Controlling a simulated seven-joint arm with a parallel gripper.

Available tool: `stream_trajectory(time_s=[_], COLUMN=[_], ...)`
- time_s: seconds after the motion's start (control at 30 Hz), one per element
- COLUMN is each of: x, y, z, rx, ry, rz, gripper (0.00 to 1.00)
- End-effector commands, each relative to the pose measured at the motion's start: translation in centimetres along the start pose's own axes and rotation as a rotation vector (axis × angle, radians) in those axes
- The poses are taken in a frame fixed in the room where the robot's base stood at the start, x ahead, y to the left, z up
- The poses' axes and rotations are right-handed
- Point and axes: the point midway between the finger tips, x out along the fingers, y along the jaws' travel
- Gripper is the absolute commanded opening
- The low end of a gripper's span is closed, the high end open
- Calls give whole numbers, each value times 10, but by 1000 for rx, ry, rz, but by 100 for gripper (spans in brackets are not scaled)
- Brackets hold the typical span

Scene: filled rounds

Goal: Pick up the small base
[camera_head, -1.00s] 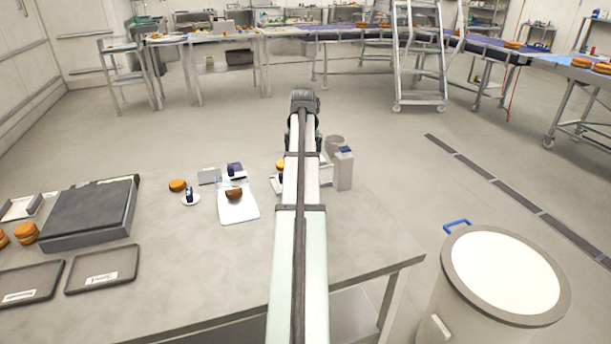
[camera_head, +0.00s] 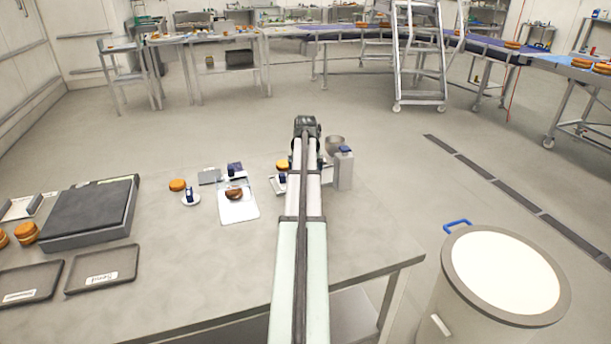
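Several small round pieces lie on the near table, and I cannot tell for sure which is the small base. A darker brown round (camera_head: 234,194) is on the white board (camera_head: 238,212). My arm reaches over the table from the bottom centre. Its dark far end is up, and my gripper is hidden behind the arm.
A dark slab (camera_head: 90,210) and two dark trays (camera_head: 104,280) are at left. A large bin (camera_head: 455,290) stands right of the table. The table's front middle is clear.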

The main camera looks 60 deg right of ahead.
Motion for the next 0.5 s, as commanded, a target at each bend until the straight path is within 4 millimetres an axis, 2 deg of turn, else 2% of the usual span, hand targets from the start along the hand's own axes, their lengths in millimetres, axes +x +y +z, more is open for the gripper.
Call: stream_trajectory(time_s=[0.27,0.5], x=[6,5], y=[0,0], z=[0,0], rx=[0,0], ry=[0,0], rz=[0,0], gripper=[95,73])
